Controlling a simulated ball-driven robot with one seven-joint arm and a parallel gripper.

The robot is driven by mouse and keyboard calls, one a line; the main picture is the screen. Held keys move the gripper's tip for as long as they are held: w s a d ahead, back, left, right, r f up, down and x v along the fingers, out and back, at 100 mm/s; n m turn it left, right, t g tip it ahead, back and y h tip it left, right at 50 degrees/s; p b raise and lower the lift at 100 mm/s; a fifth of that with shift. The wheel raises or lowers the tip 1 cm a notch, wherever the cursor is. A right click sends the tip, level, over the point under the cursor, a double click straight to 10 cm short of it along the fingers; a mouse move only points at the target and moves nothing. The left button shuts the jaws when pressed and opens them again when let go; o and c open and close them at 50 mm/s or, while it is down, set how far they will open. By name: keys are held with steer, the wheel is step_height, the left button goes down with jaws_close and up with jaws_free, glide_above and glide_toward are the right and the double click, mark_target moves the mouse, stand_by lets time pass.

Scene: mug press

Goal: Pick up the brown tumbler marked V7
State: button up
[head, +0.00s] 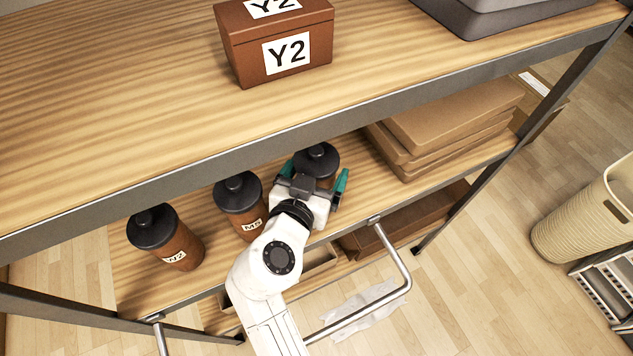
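Three brown tumblers with black lids stand in a row on the middle shelf. The left tumbler (178,245) has a white label, hard to read, perhaps N2. The middle tumbler (242,208) has a label that looks like M5. The right tumbler (318,161) has its label hidden behind my gripper, so I cannot read V7 on any of them. My gripper (315,174) has green-tipped fingers spread apart, one on each side of the right tumbler. I cannot tell whether the fingers touch it.
A brown box marked Y2 (277,45) stands on the upper shelf (110,110), whose metal edge overhangs the tumblers. Stacked flat cardboard boxes (450,118) lie right of the tumblers. A metal rail (395,262) juts out in front. A beige basket (590,220) is far right.

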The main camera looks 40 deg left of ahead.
steer(key=c, duration=0.9)
steer(key=shift+c, duration=0.2)
steer(key=shift+r, duration=0.2)
